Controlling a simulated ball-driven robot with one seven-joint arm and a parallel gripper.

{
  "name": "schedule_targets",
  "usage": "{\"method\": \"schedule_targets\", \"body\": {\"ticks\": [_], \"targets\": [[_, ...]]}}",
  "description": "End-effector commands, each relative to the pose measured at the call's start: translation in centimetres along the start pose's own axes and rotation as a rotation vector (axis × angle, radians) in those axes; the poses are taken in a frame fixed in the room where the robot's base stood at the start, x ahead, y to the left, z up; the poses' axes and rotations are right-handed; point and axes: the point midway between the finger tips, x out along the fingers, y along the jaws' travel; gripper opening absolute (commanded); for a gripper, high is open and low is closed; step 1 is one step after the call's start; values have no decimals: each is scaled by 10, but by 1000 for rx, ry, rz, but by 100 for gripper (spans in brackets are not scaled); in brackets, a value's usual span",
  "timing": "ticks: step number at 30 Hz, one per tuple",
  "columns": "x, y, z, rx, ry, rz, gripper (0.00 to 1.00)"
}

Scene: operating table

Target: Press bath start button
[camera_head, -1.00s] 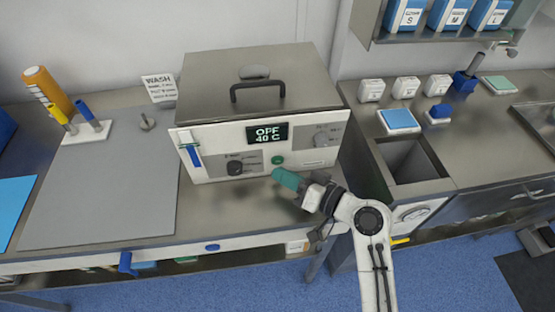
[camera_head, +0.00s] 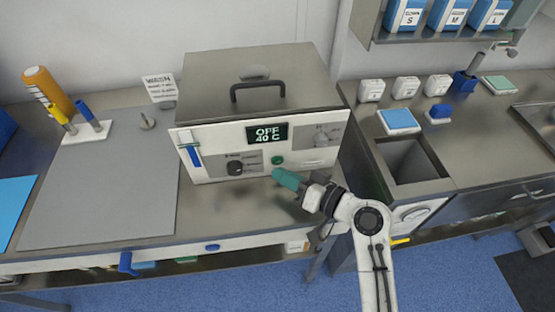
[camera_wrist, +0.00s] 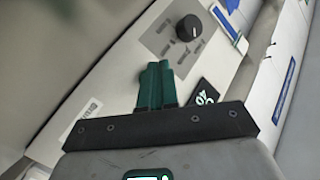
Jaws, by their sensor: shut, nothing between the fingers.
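The bath (camera_head: 262,85) is a steel box with a lid and a white front panel. Its display (camera_head: 267,133) reads "OFF 40 C". A round green button (camera_head: 277,160) is on the panel below the display. My gripper (camera_head: 278,174) has teal fingers, shut and empty, with the tips just below the button near the panel. I cannot tell whether they touch it. In the wrist view my gripper (camera_wrist: 156,68) points at the panel and the button cannot be made out, probably behind the fingers. The display (camera_wrist: 205,92) is partly visible there.
A black knob (camera_head: 236,168) sits left of the button; it also shows in the wrist view (camera_wrist: 189,27). A blue-handled item (camera_head: 190,148) hangs on the panel's left side. A grey mat (camera_head: 100,195) lies left, and a steel basin (camera_head: 410,160) is right.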

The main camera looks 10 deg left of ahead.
Motion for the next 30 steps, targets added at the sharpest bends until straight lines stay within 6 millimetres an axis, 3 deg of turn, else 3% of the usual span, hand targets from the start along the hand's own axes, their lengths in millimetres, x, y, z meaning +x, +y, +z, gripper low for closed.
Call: {"method": "schedule_targets", "body": {"ticks": [30], "targets": [[7,5,-5,0,0,0,0]]}}
